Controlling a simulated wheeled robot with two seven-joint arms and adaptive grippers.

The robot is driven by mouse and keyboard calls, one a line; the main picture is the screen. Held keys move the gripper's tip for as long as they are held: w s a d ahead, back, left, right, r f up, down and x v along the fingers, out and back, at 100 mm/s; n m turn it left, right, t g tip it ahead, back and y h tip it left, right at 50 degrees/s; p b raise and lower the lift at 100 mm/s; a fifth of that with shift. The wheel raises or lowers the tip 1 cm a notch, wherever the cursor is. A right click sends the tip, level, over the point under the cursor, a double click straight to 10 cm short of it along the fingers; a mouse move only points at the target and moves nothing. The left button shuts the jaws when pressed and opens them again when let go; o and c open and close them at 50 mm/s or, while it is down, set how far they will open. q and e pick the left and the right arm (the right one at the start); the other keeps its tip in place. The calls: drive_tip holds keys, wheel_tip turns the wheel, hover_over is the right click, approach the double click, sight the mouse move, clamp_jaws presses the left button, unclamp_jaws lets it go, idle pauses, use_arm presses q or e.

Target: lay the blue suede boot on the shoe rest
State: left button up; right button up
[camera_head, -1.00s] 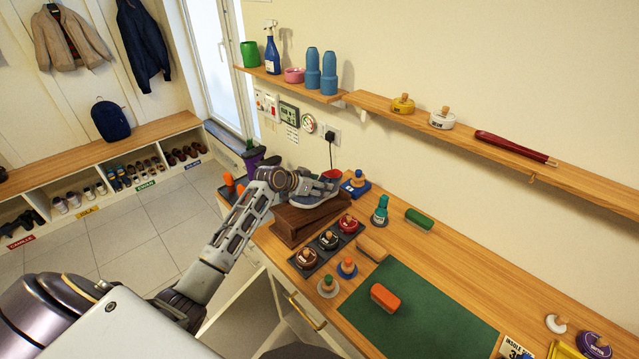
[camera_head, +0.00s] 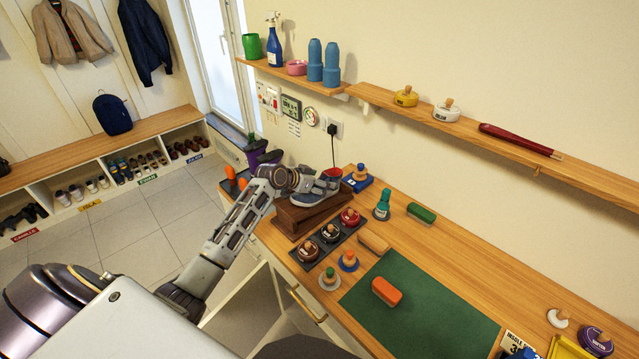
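The boot (camera_head: 314,196), blue-grey with a pale sole, lies over the top of the brown wooden shoe rest (camera_head: 292,222) at the back left of the bench. It appears to touch the rest, but the contact is partly hidden. My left arm reaches in from the left, and my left gripper (camera_head: 298,182) is at the boot's near left side, against or just above it. Its fingertips are hidden, so I cannot tell whether they hold the boot. My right gripper is out of view.
A dark tray (camera_head: 313,254) of several polish tins stands right in front of the rest. A blue stamp-like block (camera_head: 358,181) and a teal-topped bottle (camera_head: 382,208) are behind. A green mat (camera_head: 420,318) holds an orange brush (camera_head: 386,291). A wall shelf (camera_head: 460,125) runs above.

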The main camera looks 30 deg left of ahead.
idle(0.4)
use_arm(q)
drive_tip(key=shift+v, duration=6)
